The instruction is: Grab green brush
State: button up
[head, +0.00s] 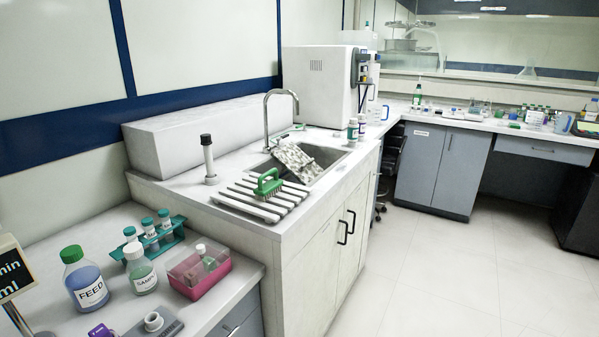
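The green brush (268,184) has an arched handle and pale bristles. It rests on a white slatted drain rack (258,205) on the counter, just in front of the sink. My gripper is not in view.
The sink (318,160) holds a speckled cloth-like item (296,160) under a curved faucet (268,120). A black-topped white cylinder (208,158) stands left of the rack. Bottles, including a blue FEED bottle (87,284), and a pink box (199,280) fill the nearer, lower counter. The floor (435,270) at right is clear.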

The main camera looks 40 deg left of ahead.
aim_at(275, 185)
jog(key=i, duration=2.1)
jog(key=u, duration=3.1)
jog(key=i, duration=0.5)
jog(key=u, duration=0.05)
